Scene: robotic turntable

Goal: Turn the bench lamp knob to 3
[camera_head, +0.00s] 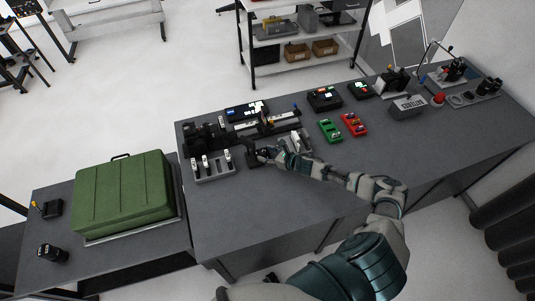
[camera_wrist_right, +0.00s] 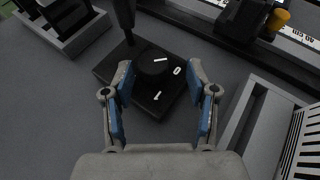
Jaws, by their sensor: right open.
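The knob (camera_wrist_right: 153,65) is round and black with a short white line on its right half. It sits on a square black base (camera_wrist_right: 150,101) with a white 0 to its right and a white 1 below it in the right wrist view. In the head view the base (camera_head: 254,161) is small and partly hidden by my right gripper (camera_head: 265,155). My right gripper (camera_wrist_right: 160,73) is open, its blue-padded fingers on either side of the knob, with gaps showing in the picture. I cannot tell the height between them. A 3 mark cannot be made out. My left gripper is not in view.
A grey rack (camera_head: 214,177) stands left of the base, and a slotted grey block (camera_wrist_right: 268,125) stands to the right. A dark rail device (camera_head: 262,127) lies behind. Green (camera_head: 330,131) and red (camera_head: 354,126) trays lie farther right. The front tabletop (camera_head: 265,215) is clear.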

